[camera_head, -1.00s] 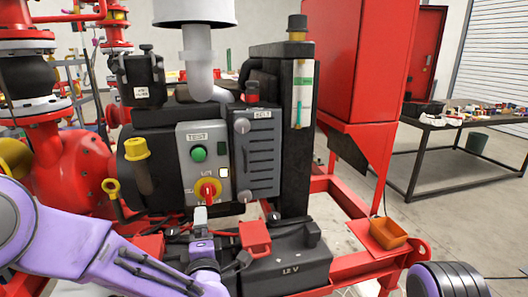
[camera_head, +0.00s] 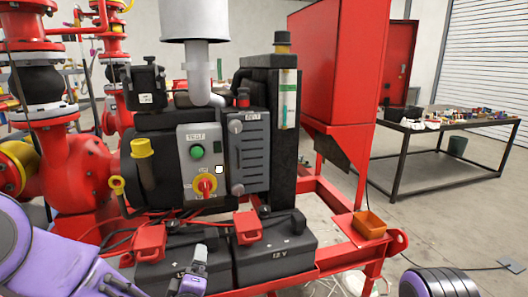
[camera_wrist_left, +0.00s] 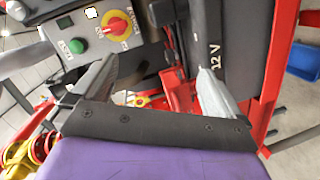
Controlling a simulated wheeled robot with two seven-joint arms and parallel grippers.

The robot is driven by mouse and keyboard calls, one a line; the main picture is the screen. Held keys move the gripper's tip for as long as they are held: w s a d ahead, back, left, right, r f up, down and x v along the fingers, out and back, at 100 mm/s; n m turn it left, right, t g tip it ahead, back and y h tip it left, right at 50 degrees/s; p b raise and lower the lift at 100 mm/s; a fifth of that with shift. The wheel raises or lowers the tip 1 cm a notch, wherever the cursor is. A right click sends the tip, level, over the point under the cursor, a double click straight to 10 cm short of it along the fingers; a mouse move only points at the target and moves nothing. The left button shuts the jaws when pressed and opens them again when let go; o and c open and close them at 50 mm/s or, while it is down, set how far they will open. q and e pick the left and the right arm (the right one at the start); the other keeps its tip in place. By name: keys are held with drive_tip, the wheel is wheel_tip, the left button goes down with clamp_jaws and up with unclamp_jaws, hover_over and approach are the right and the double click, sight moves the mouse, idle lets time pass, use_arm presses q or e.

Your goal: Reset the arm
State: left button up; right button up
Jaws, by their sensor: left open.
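My left arm comes in from the lower left in the head view. Its gripper (camera_head: 200,258) is in front of the batteries, below the control panel. In the left wrist view the two fingers (camera_wrist_left: 155,88) are spread wide, with nothing between them. The grey control panel (camera_head: 187,160) carries a green button (camera_head: 197,152) and a red knob on a yellow disc (camera_head: 206,185). The same red knob (camera_wrist_left: 117,25) and green button (camera_wrist_left: 76,46) show beyond the fingers in the wrist view. My right gripper is not in view.
Two black batteries with red terminal covers sit below the engine; one (camera_head: 275,262) is marked 12 V. An orange bin (camera_head: 369,225) stands on the red frame at right. A table (camera_head: 450,125) with small items is at the back right.

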use_arm(q)
drive_tip(key=s+a+f+m+g, duration=0.3)
drive_tip(key=s+f, duration=0.3)
drive_tip(key=f, duration=0.3)
drive_tip(key=s+a+f+m+g, duration=0.25)
drive_tip(key=s+f, duration=0.35)
drive_tip(key=f, duration=0.3)
drive_tip(key=s+a+f+m+g, duration=0.1)
drive_tip(key=s+a+f+g, duration=0.1)
drive_tip(key=s+f, duration=0.2)
drive_tip(key=s+a+f+g, duration=0.2)
drive_tip(key=s+a+f, duration=0.1)
drive_tip(key=s, duration=0.8)
drive_tip(key=s+a+f+m+g+y, duration=0.1)
drive_tip(key=s+a+f+g, duration=0.1)
drive_tip(key=s, duration=0.5)
wheel_tip(320, 180, down, 3)
drive_tip(key=shift+s+a+r+m+g, duration=0.15)
drive_tip(key=shift+a+m+g, duration=0.1)
drive_tip(key=shift+m+g, duration=0.15)
